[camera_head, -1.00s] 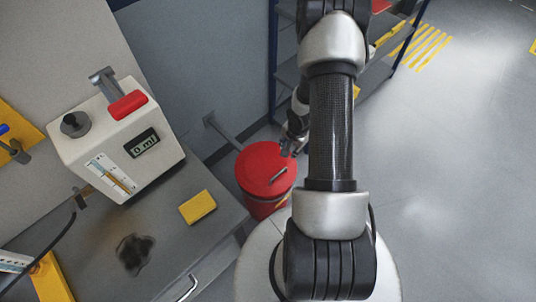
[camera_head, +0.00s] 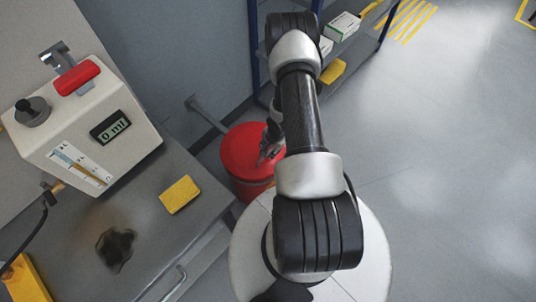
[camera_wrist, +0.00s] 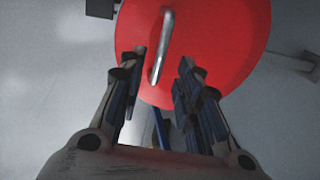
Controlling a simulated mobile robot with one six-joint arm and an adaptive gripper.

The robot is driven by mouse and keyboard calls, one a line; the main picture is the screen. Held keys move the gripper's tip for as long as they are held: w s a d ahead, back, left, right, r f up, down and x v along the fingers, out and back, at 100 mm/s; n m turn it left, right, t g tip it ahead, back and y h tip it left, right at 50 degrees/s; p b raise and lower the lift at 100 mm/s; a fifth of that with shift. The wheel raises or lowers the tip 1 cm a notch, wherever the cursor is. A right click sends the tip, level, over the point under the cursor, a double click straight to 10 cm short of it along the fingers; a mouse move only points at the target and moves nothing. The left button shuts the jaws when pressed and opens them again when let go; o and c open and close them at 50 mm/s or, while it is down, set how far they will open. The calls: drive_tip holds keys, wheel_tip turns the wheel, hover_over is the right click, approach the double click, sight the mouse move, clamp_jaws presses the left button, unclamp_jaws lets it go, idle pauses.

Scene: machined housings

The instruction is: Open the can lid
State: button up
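The can is a red round bin (camera_head: 245,187) standing on the floor beside the bench. Its flat red lid (camera_head: 243,143) is on and looks shut. In the wrist view the lid (camera_wrist: 225,50) fills the upper middle, with a metal bar handle (camera_wrist: 162,47) on it. My gripper (camera_wrist: 162,65) is open, its two fingers apart. The handle's lower end appears between the fingertips, nearer the left one; I cannot tell whether they touch. In the head view my gripper (camera_head: 270,148) is over the right part of the lid, partly hidden by my arm.
A grey bench (camera_head: 190,225) is left of the can, with a white dispenser (camera_head: 90,125) reading 0 ml, a yellow sponge (camera_head: 180,194) and a dark stain (camera_head: 115,247). A shelf rack (camera_head: 350,50) stands behind. Floor (camera_head: 450,190) to the right is clear.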

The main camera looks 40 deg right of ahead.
drive_tip(key=shift+w+f+b, duration=0.25)
drive_tip(key=shift+f+b, duration=0.05)
drive_tip(key=shift+f, duration=0.8)
drive_tip(key=shift+w+f+b, duration=0.2)
drive_tip(key=shift+f+b, duration=0.1)
drive_tip(key=shift+f, duration=0.75)
clamp_jaws()
